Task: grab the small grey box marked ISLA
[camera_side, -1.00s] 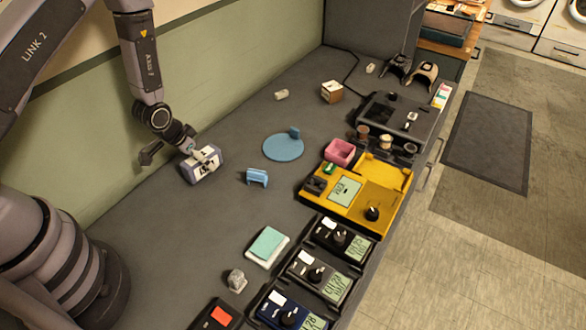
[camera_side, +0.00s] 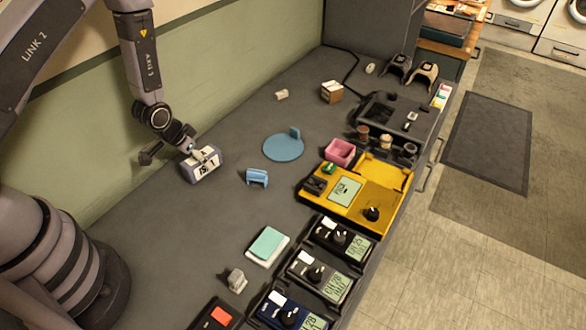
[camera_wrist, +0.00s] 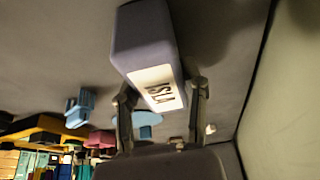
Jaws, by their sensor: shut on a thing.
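The small grey box marked ISLA (camera_side: 201,165) is at the left of the bench near the green wall, with a white label on it. It also shows in the wrist view (camera_wrist: 145,40), its white ISLA label facing the camera. My gripper (camera_side: 207,155) is at the box from the wall side. In the wrist view my gripper (camera_wrist: 160,103) has a finger at either side of the label end and is shut on the box. Whether the box touches the bench is hard to tell.
A blue round plate (camera_side: 283,148) and a blue holder (camera_side: 257,177) lie to the right of the box. A yellow device (camera_side: 385,205), a pink bin (camera_side: 340,152) and several dark meters (camera_side: 320,277) line the front edge. The bench around the box is clear.

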